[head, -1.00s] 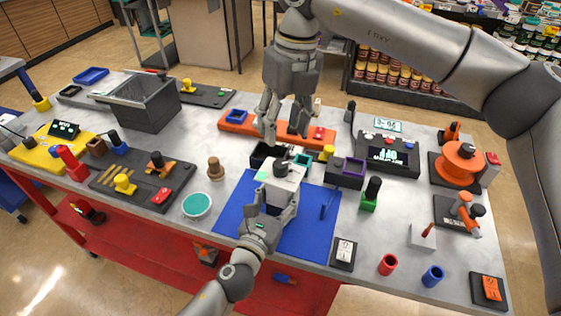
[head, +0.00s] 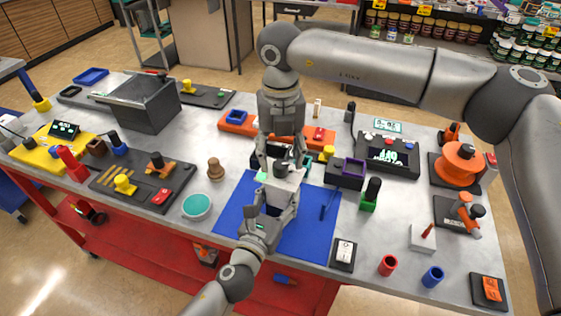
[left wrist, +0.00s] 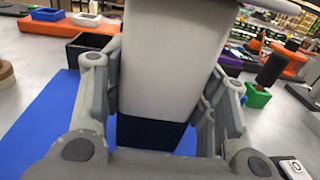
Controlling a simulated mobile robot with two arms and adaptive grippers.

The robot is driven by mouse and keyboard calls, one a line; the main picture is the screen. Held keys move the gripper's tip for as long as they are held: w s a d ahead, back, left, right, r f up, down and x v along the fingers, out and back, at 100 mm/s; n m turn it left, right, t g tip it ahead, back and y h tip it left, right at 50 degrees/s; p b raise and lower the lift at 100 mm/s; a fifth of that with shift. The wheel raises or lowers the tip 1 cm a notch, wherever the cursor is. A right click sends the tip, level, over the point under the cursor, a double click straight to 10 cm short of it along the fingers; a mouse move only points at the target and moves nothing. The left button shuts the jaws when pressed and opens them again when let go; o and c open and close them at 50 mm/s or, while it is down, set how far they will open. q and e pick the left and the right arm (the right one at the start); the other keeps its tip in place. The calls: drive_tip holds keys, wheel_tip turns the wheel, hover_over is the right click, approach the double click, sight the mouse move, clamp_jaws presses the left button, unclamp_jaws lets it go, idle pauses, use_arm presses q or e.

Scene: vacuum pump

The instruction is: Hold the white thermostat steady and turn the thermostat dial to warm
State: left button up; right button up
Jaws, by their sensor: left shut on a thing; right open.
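The white thermostat (head: 287,182) stands over the blue mat (head: 233,217) in the middle of the table. My left gripper (head: 272,206) comes from the front and is shut on the thermostat's body. In the left wrist view the thermostat's pale body (left wrist: 172,60) sits between the fingers, with a dark lower part below. My right gripper (head: 281,162) points down from above, open, with its fingers around the top of the thermostat where the dial is. The dial is mostly hidden by those fingers, and I cannot tell whether they touch it.
An orange tray (head: 236,126) and a purple-rimmed box (head: 350,168) lie behind and to the right. A green block with a black knob (head: 370,195) stands right of the mat. A teal-topped round container (head: 197,206) is at left.

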drive_tip(key=shift+f, duration=1.4)
drive_tip(key=shift+c, duration=0.4)
drive_tip(key=c, duration=1)
